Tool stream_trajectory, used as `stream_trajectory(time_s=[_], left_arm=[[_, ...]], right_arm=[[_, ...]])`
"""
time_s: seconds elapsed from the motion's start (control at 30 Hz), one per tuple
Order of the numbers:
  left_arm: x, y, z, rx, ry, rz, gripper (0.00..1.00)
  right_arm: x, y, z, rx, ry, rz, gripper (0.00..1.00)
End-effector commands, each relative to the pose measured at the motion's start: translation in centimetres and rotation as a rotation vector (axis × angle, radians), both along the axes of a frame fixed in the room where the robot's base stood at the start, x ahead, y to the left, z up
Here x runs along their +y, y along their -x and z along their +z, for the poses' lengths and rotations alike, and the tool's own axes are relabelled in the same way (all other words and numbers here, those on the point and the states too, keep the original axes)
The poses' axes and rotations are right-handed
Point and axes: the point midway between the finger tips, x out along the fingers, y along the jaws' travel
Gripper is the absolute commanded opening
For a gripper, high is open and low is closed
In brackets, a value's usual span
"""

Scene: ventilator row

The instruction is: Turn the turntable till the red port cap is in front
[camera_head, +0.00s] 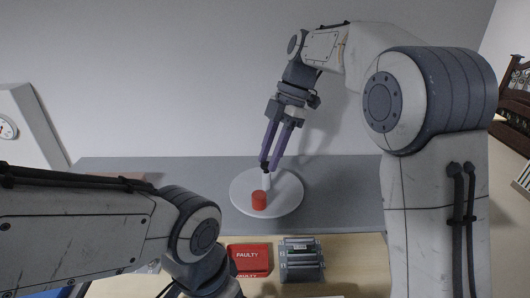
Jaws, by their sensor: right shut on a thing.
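The turntable (284,204) is a round white disc on the grey surface. The red port cap (259,201) is a short red cylinder near its front edge, slightly left of the disc's middle. A small white upright peg (267,181) stands just behind the cap. My right gripper (265,166) reaches down from above, its purple fingers shut on the top of the peg. The fingertips are just behind the cap and apart from it. My left arm crosses the lower left, and its gripper is below the picture's edge.
A red box marked FAULTY (250,258) and a grey slotted rack (301,260) sit on the wooden surface in front of the turntable. The grey surface (345,185) right of the disc is clear. A pale wall stands behind.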

Motion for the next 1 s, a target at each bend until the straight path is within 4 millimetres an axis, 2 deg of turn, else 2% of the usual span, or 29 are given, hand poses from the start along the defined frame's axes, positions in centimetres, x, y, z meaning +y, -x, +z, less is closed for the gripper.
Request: stream_trajectory(time_s=[0.5, 1.0], left_arm=[[0.0, 0.0, 0.93, 0.0, 0.0, -0.002, 0.5], [-0.01, 0.0, 1.04, 0.0, 0.0, -0.001, 0.5]], right_arm=[[-0.9, -0.06, 0.22, -0.007, -0.002, 0.162, 0.0], [-0.99, -0.04, 0.18, -0.008, 0.0, 0.193, 0.0]])
